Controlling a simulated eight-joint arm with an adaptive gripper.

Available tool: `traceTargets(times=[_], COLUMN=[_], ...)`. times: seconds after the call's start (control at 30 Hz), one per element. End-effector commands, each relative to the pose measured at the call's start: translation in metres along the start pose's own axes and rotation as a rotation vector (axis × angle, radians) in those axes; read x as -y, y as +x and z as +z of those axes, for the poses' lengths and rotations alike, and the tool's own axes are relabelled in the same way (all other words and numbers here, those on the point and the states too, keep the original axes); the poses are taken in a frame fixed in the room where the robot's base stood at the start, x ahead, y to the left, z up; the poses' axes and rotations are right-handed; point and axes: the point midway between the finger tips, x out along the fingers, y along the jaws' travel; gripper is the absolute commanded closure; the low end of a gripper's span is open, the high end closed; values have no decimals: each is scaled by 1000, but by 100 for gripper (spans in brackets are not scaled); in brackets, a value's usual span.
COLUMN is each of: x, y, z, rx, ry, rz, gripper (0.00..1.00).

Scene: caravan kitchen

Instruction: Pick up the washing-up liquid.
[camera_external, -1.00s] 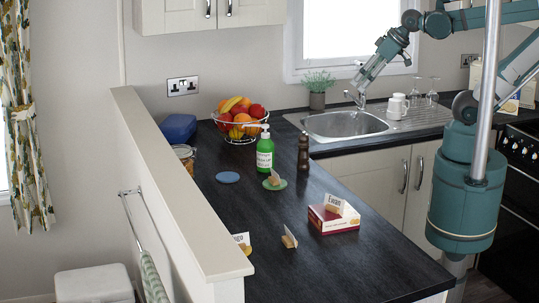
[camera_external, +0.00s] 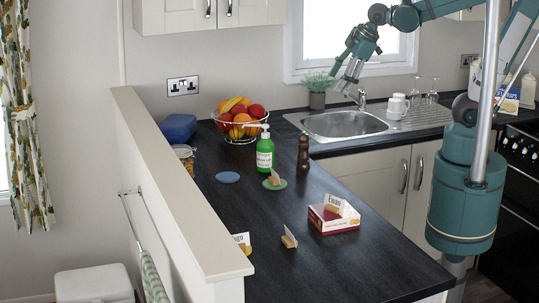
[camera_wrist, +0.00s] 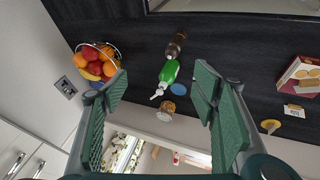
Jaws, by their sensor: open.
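The washing-up liquid (camera_external: 265,158) is a green bottle with a white pump top and a pale label. It stands upright on the dark worktop, in front of the fruit basket. In the wrist view the green bottle (camera_wrist: 169,71) shows between my fingers in the picture, some distance beyond them. My gripper (camera_external: 343,77) is raised near the window, above the plant and sink side, to the right of the bottle and apart from it. Its two green-padded fingers (camera_wrist: 158,78) are spread wide in the wrist view, with nothing between them.
A dark pepper mill (camera_external: 303,152) stands close to the right of the bottle. The wire fruit basket (camera_external: 240,140) is behind it. A green disc (camera_external: 281,185) with a card holder and a blue disc (camera_external: 228,177) lie in front. The sink (camera_external: 345,124) is right.

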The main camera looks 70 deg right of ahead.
Motion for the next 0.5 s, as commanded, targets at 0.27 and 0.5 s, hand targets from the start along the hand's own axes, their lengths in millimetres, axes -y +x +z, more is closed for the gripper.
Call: traceTargets(times=[0.27,0.5], x=[-10,-16], y=[28,56], z=[-29,-52], rx=[40,73], ry=[-264,-491], rz=[-13,-29], gripper=[42,42])
